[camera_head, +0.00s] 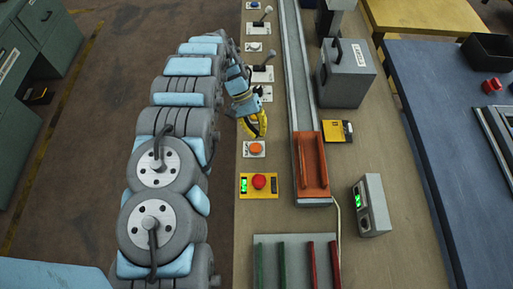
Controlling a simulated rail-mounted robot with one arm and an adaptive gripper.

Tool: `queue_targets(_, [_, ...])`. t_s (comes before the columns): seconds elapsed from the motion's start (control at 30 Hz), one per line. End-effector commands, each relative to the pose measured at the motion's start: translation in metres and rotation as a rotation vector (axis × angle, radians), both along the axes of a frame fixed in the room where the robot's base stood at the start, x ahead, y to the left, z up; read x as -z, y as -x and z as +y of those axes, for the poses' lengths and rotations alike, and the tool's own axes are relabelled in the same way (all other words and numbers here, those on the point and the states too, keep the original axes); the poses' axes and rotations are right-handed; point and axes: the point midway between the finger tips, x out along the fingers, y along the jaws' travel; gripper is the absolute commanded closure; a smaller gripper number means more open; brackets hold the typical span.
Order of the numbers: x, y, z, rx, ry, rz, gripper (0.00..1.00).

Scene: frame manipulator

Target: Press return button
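A panel of controls runs along the left edge of the workbench. An orange button (255,149) sits on a small white plate. Below it, a red button (259,182) sits on a yellow box with a green display. At the top are a blue button (254,5) and a pale button (254,46) on white plates. I cannot read which one is labelled return. My gripper (254,131), with yellow parts, hangs just above the orange button in the picture. Contact does not show, and its fingers are too small to tell open from shut.
Levers (263,70) stand on plates beside my arm. A long rail (298,70) with an orange-brown tray (313,165) lies to the right. A grey box (345,75), a yellow device (337,131) and a grey display unit (371,205) stand on the bench.

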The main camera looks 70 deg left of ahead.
Motion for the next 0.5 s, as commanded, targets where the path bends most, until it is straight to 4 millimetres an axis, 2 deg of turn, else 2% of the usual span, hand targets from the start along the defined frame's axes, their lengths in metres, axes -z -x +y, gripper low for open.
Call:
queue_targets(0.27, [0.001,-0.001,0.001,0.000,-0.003,-0.001,1.00])
queue_targets(0.5, [0.013,-0.001,0.001,0.000,-0.005,-0.001,1.00])
